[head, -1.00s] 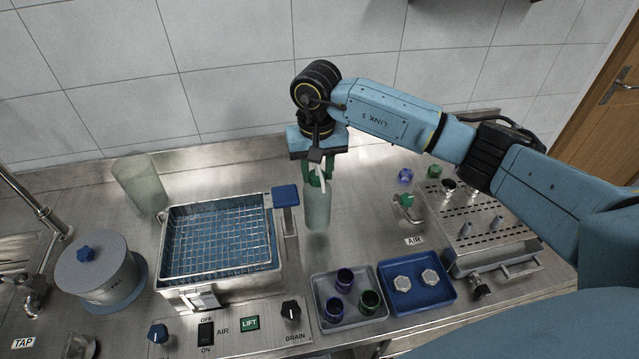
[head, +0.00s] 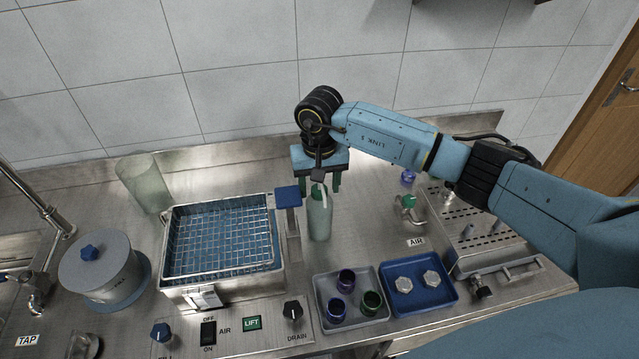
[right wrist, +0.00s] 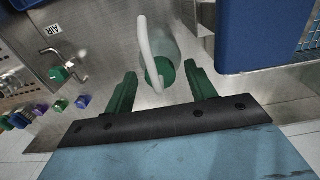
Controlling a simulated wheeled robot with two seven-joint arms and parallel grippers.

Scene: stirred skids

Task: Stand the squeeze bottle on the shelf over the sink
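The squeeze bottle (head: 319,217) is pale green and translucent, with a white bent spout. It stands upright on the steel counter, just right of the wire basket's tank. In the right wrist view the bottle (right wrist: 172,47) shows from above, with its green cap and white spout. My right gripper (head: 321,184) is open at the bottle's top. Its two green fingers (right wrist: 160,88) are spread apart, with gaps between them and the cap. My left gripper is not in view. No shelf over the sink can be made out, and only the edge of the sink (head: 18,250) shows at the left.
A tank with a wire basket (head: 220,240) and a blue-topped post (head: 288,197) stand close left of the bottle. A clear cylinder (head: 145,183) and a lidded canister (head: 97,268) are farther left. A grey tray (head: 325,318) and a blue tray (head: 445,297) lie in front.

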